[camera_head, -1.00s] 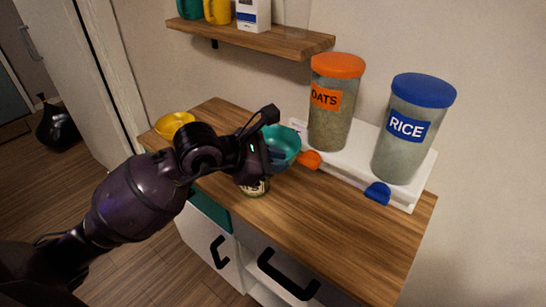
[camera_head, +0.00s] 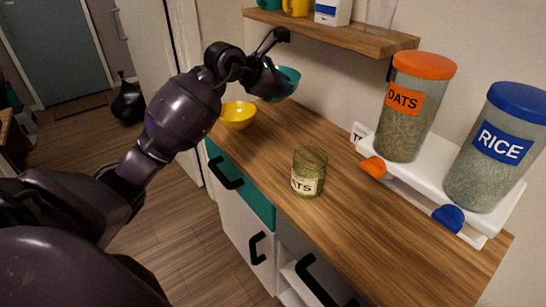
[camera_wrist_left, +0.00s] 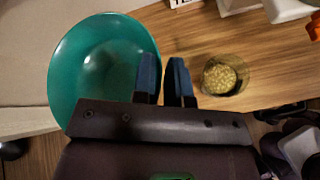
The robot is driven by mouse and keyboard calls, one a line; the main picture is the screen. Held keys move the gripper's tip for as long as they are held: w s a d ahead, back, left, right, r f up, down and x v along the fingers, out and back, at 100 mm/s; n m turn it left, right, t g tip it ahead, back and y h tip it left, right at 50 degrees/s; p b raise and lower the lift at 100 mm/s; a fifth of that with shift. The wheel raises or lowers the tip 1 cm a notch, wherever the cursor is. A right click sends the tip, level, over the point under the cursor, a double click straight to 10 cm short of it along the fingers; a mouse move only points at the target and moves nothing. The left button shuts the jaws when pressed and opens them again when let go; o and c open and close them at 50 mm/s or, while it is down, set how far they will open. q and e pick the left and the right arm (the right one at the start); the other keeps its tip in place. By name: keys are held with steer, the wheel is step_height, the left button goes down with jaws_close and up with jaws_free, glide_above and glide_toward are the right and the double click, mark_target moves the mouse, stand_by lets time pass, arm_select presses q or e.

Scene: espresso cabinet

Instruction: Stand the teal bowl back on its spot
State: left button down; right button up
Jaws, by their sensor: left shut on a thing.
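The teal bowl (camera_head: 287,82) is held in the air above the counter's far end, tilted, below the wall shelf. My left gripper (camera_head: 274,86) is shut on its rim and partly covers it in the head view. In the left wrist view the bowl (camera_wrist_left: 95,65) lies left of the two blue-grey fingers (camera_wrist_left: 163,80), its rim at them. My right gripper is not in view.
A yellow bowl (camera_head: 238,114) stands at the counter's far left end. A glass jar of oats (camera_head: 309,172) stands mid-counter. A white dispenser stand (camera_head: 411,181) holds the OATS canister (camera_head: 408,112) and RICE canister (camera_head: 494,150). The wooden shelf (camera_head: 340,37) is overhead.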

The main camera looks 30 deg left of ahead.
arm_select(q)
steer(key=shift+a+f, duration=0.25)
steer(key=shift+a, duration=0.15)
steer(key=shift+f, duration=0.2)
step_height(320, 180, down, 20)
steer(key=shift+d+r+b, duration=0.1)
steer(key=shift+d+b, duration=0.05)
steer(key=shift+b, duration=0.65)
steer(key=c, duration=1.6)
jaws_free()
steer(key=o, duration=0.5)
steer(key=shift+c, duration=0.2)
